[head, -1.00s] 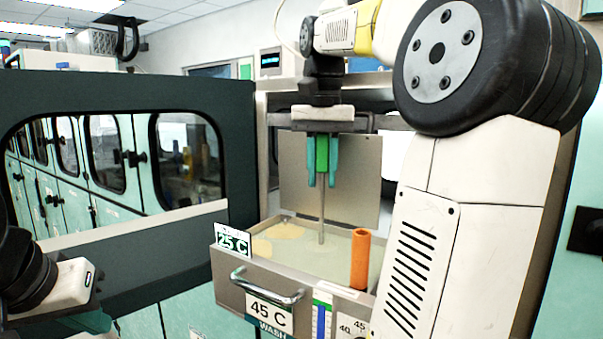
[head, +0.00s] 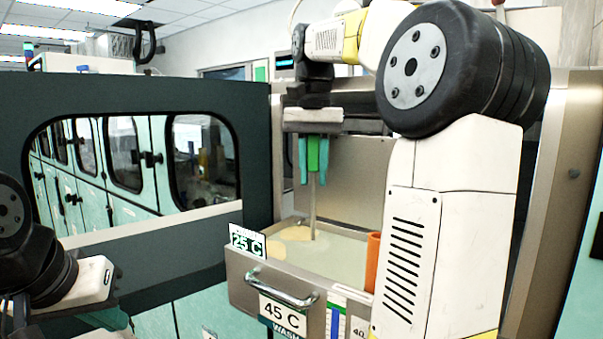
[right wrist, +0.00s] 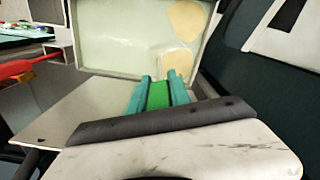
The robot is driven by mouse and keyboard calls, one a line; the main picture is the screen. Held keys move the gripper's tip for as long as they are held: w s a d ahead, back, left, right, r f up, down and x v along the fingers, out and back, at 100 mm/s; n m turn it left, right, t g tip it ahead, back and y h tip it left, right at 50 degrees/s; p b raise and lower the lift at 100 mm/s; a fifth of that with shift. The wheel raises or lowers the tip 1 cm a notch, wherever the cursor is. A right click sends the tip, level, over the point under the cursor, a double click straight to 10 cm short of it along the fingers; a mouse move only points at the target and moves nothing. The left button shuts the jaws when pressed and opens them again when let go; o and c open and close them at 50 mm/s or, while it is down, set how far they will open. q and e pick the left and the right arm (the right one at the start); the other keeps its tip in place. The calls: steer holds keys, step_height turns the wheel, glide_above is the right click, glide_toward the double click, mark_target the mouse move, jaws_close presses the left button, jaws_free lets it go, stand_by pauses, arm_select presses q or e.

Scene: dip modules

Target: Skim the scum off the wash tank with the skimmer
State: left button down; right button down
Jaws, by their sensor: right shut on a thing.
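The wash tank (head: 300,292) is an open metal box of pale liquid with a front handle and a "45 C WASH" label. Two tan scum patches float at its left in the head view; the larger patch (head: 297,233) lies behind the smaller patch (head: 276,249). They show in the right wrist view too (right wrist: 187,20). My right gripper (head: 313,165) is shut on the green handle of the skimmer (head: 314,205), above the tank. Its thin metal rod points down to the liquid, beside the larger patch. My left gripper (head: 100,318) is at the lower left, its jaws unclear.
An orange cylinder (head: 373,262) stands at the tank's right, partly behind my right arm. A "25 C" card (head: 246,242) stands at the front left rim. A dark cabinet with a window (head: 120,240) borders the tank on the left. A metal panel (head: 355,190) rises behind.

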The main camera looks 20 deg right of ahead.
steer(key=shift+w+a, duration=0.7)
steer(key=shift+w, duration=0.15)
steer(key=shift+w+a, duration=0.65)
steer(key=shift+w, duration=0.2)
steer(key=s+a, duration=0.5)
steer(key=a, duration=0.1)
steer(key=shift+a, duration=0.3)
steer(key=shift+s+d, duration=0.1)
steer(key=shift+s, duration=0.1)
steer(key=s+d, duration=0.2)
steer(key=s, duration=0.1)
steer(key=shift+d, duration=0.2)
stand_by(0.5)
